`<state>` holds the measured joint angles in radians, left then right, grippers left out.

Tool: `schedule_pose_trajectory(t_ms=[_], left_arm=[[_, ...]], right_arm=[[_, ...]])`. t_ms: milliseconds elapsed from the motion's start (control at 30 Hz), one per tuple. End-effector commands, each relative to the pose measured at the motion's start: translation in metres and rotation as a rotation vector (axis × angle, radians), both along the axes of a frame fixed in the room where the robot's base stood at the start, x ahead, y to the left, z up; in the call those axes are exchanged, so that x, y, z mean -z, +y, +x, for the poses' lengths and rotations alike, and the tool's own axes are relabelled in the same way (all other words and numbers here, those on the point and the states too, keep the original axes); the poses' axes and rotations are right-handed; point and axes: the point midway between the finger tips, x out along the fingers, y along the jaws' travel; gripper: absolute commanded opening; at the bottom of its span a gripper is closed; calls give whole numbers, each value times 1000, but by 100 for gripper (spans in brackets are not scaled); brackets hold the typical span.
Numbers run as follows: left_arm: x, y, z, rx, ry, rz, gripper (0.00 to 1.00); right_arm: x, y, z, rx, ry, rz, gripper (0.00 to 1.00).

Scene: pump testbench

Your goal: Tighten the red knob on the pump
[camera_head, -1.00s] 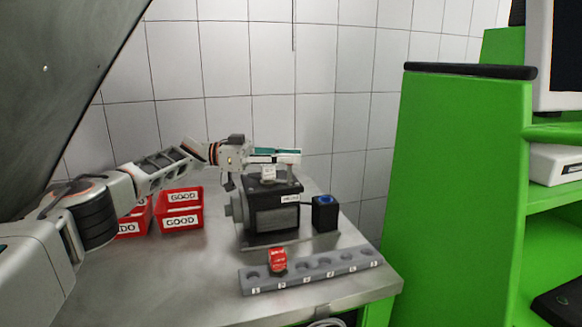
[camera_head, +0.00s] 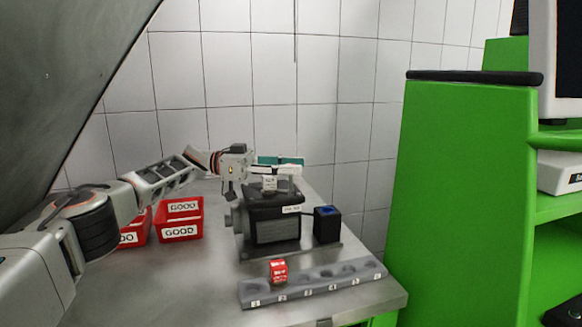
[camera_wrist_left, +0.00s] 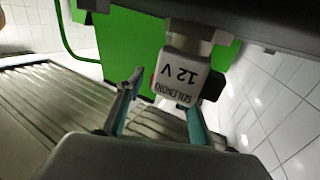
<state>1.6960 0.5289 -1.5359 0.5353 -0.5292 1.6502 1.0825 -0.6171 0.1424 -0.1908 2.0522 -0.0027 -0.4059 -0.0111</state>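The dark pump (camera_head: 278,232) stands on the steel table. A white block marked SOLENOID 12 V (camera_head: 269,184) is on its top; it also shows in the left wrist view (camera_wrist_left: 184,78). My left gripper (camera_head: 284,164) is just above the pump's top, reaching in from the left. Its teal-edged fingers are spread in the left wrist view (camera_wrist_left: 160,112). The block is by the right-hand finger, with a gap to the other; I cannot tell whether it touches. A small red patch (camera_wrist_left: 153,83) behind the block may be the knob, mostly hidden. My right gripper is not in view.
Red bins marked GOOD (camera_head: 180,219) stand left of the pump. A black box with a blue top (camera_head: 327,226) is close on its right. A grey rack (camera_head: 315,284) with several holes holds a red piece (camera_head: 278,271) in front. A green cabinet (camera_head: 462,200) is at right.

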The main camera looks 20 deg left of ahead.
Motion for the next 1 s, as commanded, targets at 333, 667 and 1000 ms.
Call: schedule_pose_trajectory(t_ms=[333,667,1000], left_arm=[[0,33,-5,-5,1,-1,37],[0,68,-12,-1,0,0,37],[0,73,-14,0,0,0,37]], right_arm=[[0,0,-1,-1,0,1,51],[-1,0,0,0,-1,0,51],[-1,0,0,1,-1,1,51]])
